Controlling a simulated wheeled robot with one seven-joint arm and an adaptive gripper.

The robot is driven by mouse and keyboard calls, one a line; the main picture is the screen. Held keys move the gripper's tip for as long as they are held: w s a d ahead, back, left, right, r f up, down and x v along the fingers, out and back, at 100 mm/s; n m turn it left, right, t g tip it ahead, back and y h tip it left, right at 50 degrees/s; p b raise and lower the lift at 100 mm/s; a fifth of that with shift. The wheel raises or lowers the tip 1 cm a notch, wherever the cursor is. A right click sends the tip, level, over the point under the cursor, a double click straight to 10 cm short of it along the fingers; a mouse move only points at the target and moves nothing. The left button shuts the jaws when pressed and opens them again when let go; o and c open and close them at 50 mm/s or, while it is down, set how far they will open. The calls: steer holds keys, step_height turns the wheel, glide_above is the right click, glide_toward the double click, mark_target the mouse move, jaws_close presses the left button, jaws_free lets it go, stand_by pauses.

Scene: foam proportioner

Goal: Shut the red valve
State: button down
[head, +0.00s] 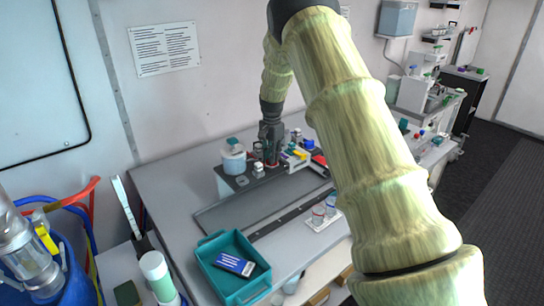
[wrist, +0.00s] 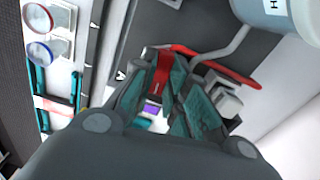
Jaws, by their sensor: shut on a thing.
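The red valve handle (wrist: 232,72) shows in the wrist view as a long red lever reaching right from between the fingers. My gripper (wrist: 161,82) is shut on the handle, with its teal finger pads on either side of a red part. In the head view my gripper (head: 271,150) points down at the equipment at the back of the table. A bit of red (head: 271,165) shows just under its fingertips there. My fingers hide much of the handle and the valve body, so I cannot tell the valve's position.
A white container with a teal lid (head: 233,157) stands close left of my gripper. Small coloured parts (head: 298,155) crowd its right side. A teal bin (head: 215,268) and two jars on a white tray (head: 324,214) sit nearer the front.

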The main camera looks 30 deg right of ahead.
steer(key=n, duration=0.3)
steer(key=shift+s+f+b, duration=0.15)
steer(key=shift+f+b, duration=0.2)
steer(key=shift+b, duration=0.05)
steer(key=n, duration=0.5)
steer(key=shift+b, duration=0.35)
steer(key=n, duration=0.4)
steer(key=shift+n+b, duration=0.3)
steer(key=shift+n, duration=1.9)
steer(key=c, duration=1.4)
jaws_free()
steer(key=shift+r, duration=0.15)
step_height(320, 180, up, 12)
steer(key=shift+d+f, duration=0.1)
